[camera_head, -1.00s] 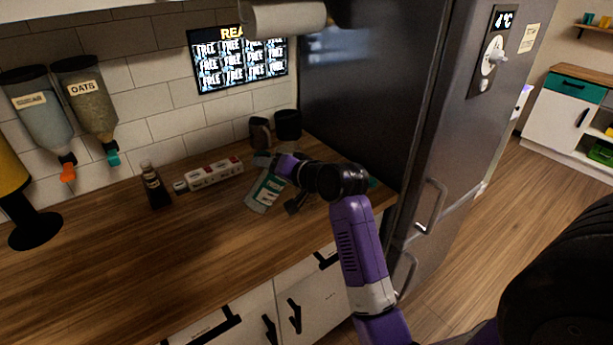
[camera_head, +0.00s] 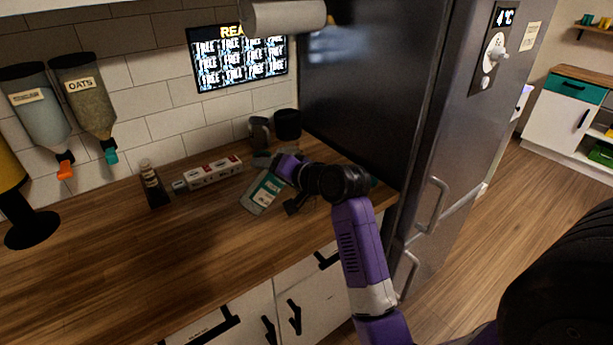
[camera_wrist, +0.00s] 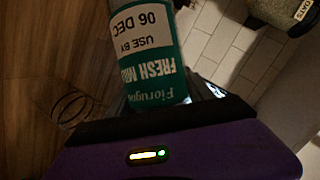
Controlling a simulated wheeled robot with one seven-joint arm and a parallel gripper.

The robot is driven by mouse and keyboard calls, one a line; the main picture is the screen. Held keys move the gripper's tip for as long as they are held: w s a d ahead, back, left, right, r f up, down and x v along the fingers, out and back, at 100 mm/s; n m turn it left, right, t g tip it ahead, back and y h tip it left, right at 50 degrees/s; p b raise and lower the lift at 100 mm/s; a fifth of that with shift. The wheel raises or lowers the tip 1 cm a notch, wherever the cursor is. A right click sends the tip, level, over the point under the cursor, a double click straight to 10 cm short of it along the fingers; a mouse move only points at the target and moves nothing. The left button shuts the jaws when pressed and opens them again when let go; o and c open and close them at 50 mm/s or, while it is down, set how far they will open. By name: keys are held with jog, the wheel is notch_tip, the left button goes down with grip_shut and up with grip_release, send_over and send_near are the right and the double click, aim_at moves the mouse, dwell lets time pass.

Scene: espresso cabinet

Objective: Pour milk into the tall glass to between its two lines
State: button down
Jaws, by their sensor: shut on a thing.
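The milk container (camera_wrist: 150,55), teal with a white use-by label and "Fresh Milk" lettering, is held in my gripper (camera_wrist: 155,110). In the head view the milk container (camera_head: 262,192) leans, its lower end toward the front left, and my gripper (camera_head: 285,168) is at its upper right side. My gripper is shut on it. Thin dark rings in the wrist view (camera_wrist: 72,106), left of the container, look like the lines of a clear glass. I cannot make out the glass clearly in the head view, nor any milk level. The fingertips are mostly hidden.
A dark bottle (camera_head: 153,184) and a white-and-red box (camera_head: 212,172) stand left on the wooden counter (camera_head: 140,255). Dark mugs (camera_head: 287,125) stand at the back near the fridge (camera_head: 385,90). Cereal and oats dispensers (camera_head: 85,95) hang on the wall. The left front counter is clear.

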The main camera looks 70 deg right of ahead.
jog(key=shift+a+f+m+b, duration=0.1)
jog(key=shift+f+m+b, duration=0.2)
jog(key=shift+f+b, duration=0.35)
jog(key=shift+w+a+m+t+y+b, duration=0.2)
jog(key=shift+m+t+y+b, duration=0.2)
jog(key=shift+m+b, duration=0.3)
dwell(0.6)
jog(key=shift+a+r+m+t+y, duration=0.15)
jog(key=shift+r+m+t+y, duration=0.15)
jog(key=shift+r+m, duration=0.35)
dwell(0.8)
jog(key=shift+s+d+r+m+t+p, duration=0.1)
jog(key=shift+d+r+m+t+p, duration=0.2)
jog(key=shift+r+m+p, duration=0.35)
dwell(1.5)
jog(key=shift+f+y, duration=0.1)
jog(key=shift+y, duration=0.2)
dwell(1.4)
